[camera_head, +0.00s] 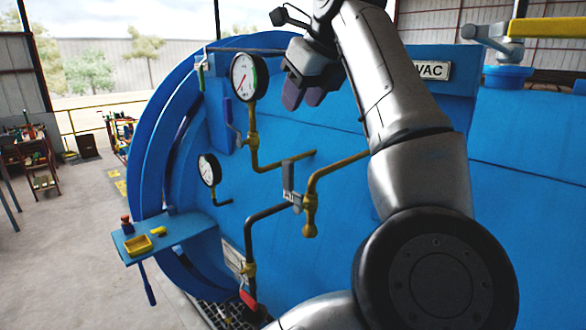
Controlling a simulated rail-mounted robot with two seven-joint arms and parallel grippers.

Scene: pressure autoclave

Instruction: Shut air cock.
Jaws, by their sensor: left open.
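Several valves sit on the pipework of the blue autoclave (330,140), and I cannot tell which one is the air cock. One has a grey upright handle (288,178) beside a brass fitting (310,215). A blue lever (229,113) hangs by the brass pipe under the large gauge (249,77). A red handle (248,300) shows low on the dark pipe. My left gripper (303,98) is open and empty, its dark fingertips pointing down, right of the large gauge and above the grey handle in the picture. My right gripper is not in view.
A small gauge (209,170) is at the left. A blue shelf (180,235) with a yellow tray (138,245) juts out below it. My arm hides part of the vessel and the VAC sign (434,71). Open concrete floor (70,250) lies left.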

